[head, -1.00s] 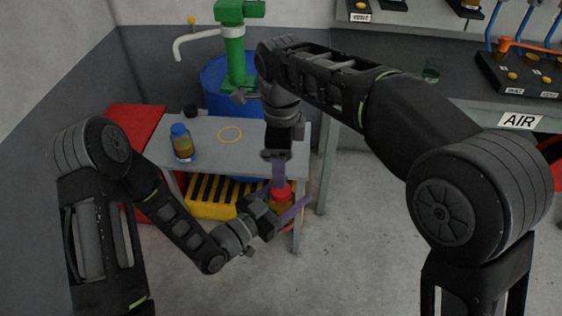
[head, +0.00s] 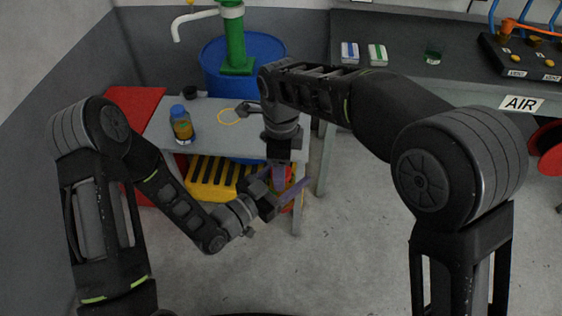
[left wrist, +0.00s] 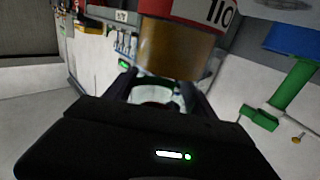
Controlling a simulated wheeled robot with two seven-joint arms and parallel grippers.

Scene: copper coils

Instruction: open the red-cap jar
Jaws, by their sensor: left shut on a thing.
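A red part (head: 290,173) of what looks like the red-cap jar shows between my two grippers, in front of the grey table's right edge. My left gripper (head: 284,190) comes in from the left and is shut on the jar; its fingers hide most of it. My right gripper (head: 280,172) points down from above, close over the same spot. Whether its fingers touch the cap or are shut cannot be made out. In the left wrist view, a brown body (left wrist: 175,48) with a red and white label fills the top, close beyond the fingers.
The grey table (head: 225,150) holds a blue-capped bottle (head: 182,127), a black-capped item (head: 189,92) and a yellow ring (head: 229,117). A blue drum (head: 262,52) with a green pump (head: 236,45) stands behind. A dark bench (head: 460,85) is at the back right. Floor in front is clear.

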